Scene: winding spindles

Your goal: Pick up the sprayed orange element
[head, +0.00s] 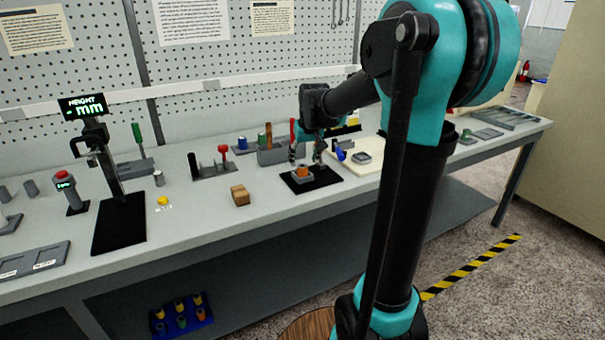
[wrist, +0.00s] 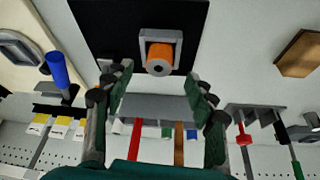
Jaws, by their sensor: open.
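The orange element (wrist: 160,57) is a short cylinder with a grey end and a dark centre hole. It sits in a square grey holder (wrist: 146,36) on a black mat (wrist: 92,17). In the head view the orange element (head: 302,171) shows on the mat (head: 325,177), below my gripper (head: 307,155). In the wrist view my gripper (wrist: 163,88) is open, its fingers apart on either side of the picture, with the orange element between and just beyond their tips. Nothing is held. In the head view the fingers partly cover the area behind the element.
A grey rack (head: 270,156) with coloured tools stands just behind the mat. A wooden block (head: 240,195) lies to the left. A pale board with a grey square piece (head: 361,157) and a blue item (head: 340,153) are to the right. The bench front is clear.

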